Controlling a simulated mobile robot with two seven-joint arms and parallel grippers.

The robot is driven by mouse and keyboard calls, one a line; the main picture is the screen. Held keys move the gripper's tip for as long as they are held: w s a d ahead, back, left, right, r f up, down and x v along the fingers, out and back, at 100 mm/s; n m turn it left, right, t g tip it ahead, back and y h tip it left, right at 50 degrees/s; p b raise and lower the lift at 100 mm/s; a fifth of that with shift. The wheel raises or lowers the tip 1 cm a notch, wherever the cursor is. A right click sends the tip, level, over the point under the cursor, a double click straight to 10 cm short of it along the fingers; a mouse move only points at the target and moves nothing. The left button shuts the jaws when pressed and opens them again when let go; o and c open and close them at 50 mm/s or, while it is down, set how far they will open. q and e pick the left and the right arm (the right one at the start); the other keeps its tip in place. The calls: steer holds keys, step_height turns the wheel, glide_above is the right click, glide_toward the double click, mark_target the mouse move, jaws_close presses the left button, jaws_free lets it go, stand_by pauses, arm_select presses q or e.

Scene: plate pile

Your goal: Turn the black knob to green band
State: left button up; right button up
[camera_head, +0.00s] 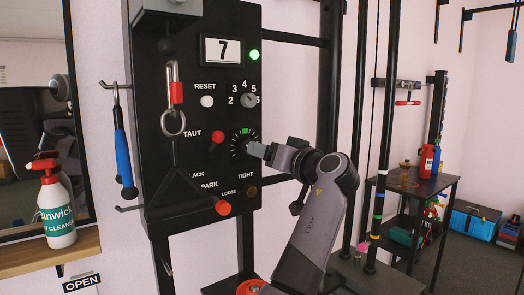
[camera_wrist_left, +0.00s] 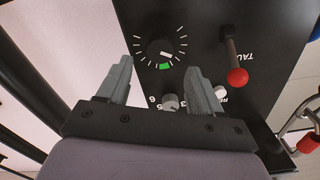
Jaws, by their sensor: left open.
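The black knob (camera_wrist_left: 155,46) sits on the black panel inside a ring of white ticks. Its white pointer slants right and slightly down in the left wrist view, where the panel appears upside down. The green band (camera_wrist_left: 163,66) lies on the ring just below the knob there, and at the top of the dial in the head view (camera_head: 245,131). The pointer looks off the band. My left gripper (camera_wrist_left: 160,73) is open, its fingers apart and nothing between them. In the head view, its fingertips (camera_head: 256,150) are close to the dial's right side; contact cannot be told.
A red-tipped TAUT lever (camera_head: 217,137) is left of the dial. A grey numbered selector (camera_head: 249,100) and white RESET button (camera_head: 207,101) are above it. A carabiner (camera_head: 173,95) hangs at the panel's left.

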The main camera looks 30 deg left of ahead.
arm_select(q)
steer(key=p+x, duration=0.1)
steer(key=x, duration=0.5)
steer(key=shift+a, duration=0.25)
steer(key=shift+w, duration=0.1)
steer(key=c, duration=1.1)
